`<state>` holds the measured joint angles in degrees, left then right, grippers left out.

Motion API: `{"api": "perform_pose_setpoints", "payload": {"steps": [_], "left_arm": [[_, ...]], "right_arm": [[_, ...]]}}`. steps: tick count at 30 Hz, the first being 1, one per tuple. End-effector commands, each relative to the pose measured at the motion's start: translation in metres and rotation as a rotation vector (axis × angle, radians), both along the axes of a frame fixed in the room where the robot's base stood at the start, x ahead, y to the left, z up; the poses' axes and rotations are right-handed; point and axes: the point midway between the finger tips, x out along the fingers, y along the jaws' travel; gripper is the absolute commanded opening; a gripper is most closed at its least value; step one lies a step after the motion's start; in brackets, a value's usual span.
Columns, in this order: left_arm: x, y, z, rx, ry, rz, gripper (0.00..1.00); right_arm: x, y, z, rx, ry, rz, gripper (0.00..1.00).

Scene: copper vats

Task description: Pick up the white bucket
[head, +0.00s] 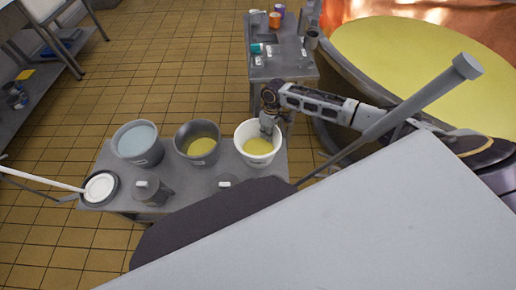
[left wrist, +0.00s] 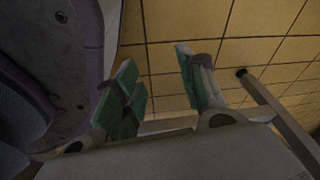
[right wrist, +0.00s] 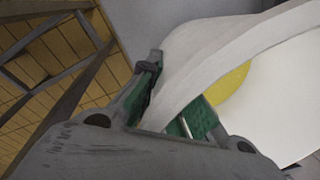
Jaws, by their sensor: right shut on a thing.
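The white bucket (head: 260,158) holds yellow liquid and stands at the right end of the low grey table (head: 210,182) in the head view. My right gripper (head: 268,126) reaches down to its far rim. In the right wrist view the gripper (right wrist: 172,122) is shut on the rim of the white bucket (right wrist: 290,95), with a green-padded finger on the inner side. The bucket looks upright; I cannot tell whether it touches the table. My left gripper (left wrist: 162,90) is open and empty in the left wrist view, its green-padded fingers apart above tiled floor.
A dark bucket with yellow liquid (head: 198,143) and a grey bucket with pale blue liquid (head: 138,143) stand left of the white one. A grey jug (head: 151,190) and a round white-topped item (head: 100,187) are at the left end. A copper vat (head: 425,60) rises at right.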

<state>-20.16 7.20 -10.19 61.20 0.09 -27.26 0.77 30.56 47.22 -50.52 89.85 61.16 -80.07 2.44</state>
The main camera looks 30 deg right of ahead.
Motion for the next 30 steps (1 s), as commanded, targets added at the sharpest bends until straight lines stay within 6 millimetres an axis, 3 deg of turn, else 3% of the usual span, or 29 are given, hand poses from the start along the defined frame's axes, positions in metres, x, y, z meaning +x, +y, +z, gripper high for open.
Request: {"api": "perform_pose_setpoints", "payload": {"steps": [8,19,30], "left_arm": [[0.001,0.004,0.0,0.005,-0.002,-0.002,0.4],[0.001,-0.005,0.001,-0.006,-0.002,0.003,0.4],[-0.013,-0.003,-0.002,-0.004,0.011,0.002,0.4]], "right_arm": [[0.001,0.0,0.002,0.002,-0.003,-0.002,0.0],[0.001,0.0,0.006,0.001,-0.003,0.0,0.0],[0.002,0.0,0.046,0.002,-0.004,-0.002,0.0]]}}
